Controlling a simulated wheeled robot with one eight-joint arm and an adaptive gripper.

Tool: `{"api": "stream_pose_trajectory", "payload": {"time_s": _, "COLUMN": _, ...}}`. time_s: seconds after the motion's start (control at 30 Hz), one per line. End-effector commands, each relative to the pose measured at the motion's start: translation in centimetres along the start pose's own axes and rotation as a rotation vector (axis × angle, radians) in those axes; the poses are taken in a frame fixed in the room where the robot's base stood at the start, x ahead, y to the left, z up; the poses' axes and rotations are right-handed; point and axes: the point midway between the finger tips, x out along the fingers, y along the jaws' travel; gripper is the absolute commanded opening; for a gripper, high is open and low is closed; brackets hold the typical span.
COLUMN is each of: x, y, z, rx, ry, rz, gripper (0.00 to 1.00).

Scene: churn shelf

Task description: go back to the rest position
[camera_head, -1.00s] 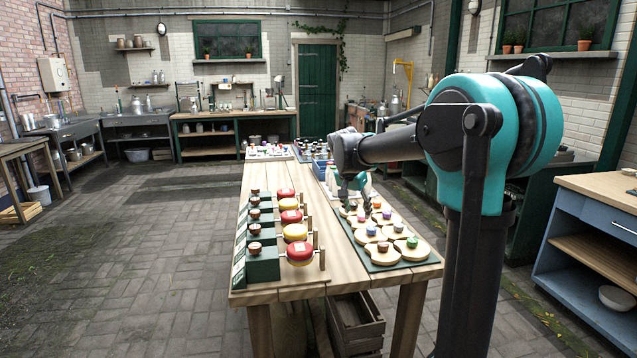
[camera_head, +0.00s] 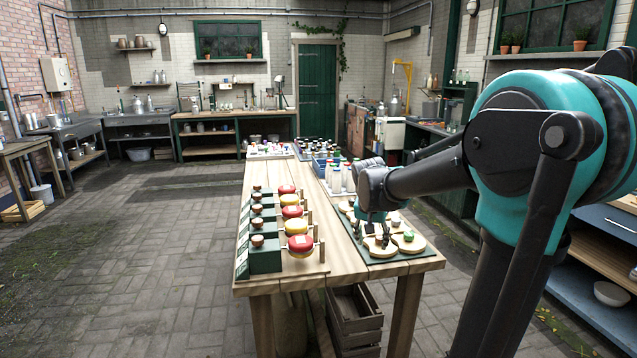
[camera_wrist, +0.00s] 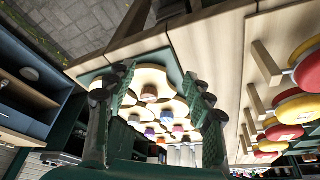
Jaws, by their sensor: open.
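My gripper (camera_head: 377,232) is over the green mat on the right side of the wooden table (camera_head: 335,262), fingers pointing down. In the wrist view my gripper (camera_wrist: 160,88) shows two dark green fingers spread apart with nothing held between them. Below and beyond them lie pale wooden boards with coloured round pieces, among them an orange-brown piece (camera_wrist: 149,93) and a purple piece (camera_wrist: 149,132). In the head view a board with a green piece (camera_head: 408,236) lies just right of the gripper. The arm hides part of the mat.
A row of red and yellow discs (camera_head: 300,243) on green stands runs along the table's left half. White bottles (camera_head: 336,180) and a blue crate (camera_head: 320,167) stand farther back. A blue shelf unit (camera_head: 600,262) is at the right. The floor left of the table is clear.

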Motion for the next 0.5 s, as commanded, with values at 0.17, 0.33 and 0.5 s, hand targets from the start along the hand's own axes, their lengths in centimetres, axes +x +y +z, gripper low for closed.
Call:
{"api": "stream_pose_trajectory", "payload": {"time_s": 0.17, "x": 2.0, "y": 4.3, "z": 6.4, "rx": -0.104, "ry": -0.009, "rz": -0.042, "gripper": 0.53}}
{"api": "stream_pose_trajectory", "payload": {"time_s": 0.33, "x": 4.5, "y": 8.8, "z": 15.2, "rx": -0.243, "ry": -0.005, "rz": -0.101, "gripper": 0.53}}
{"api": "stream_pose_trajectory", "payload": {"time_s": 0.5, "x": 6.1, "y": 11.3, "z": 21.2, "rx": -0.341, "ry": 0.008, "rz": -0.140, "gripper": 0.53}}
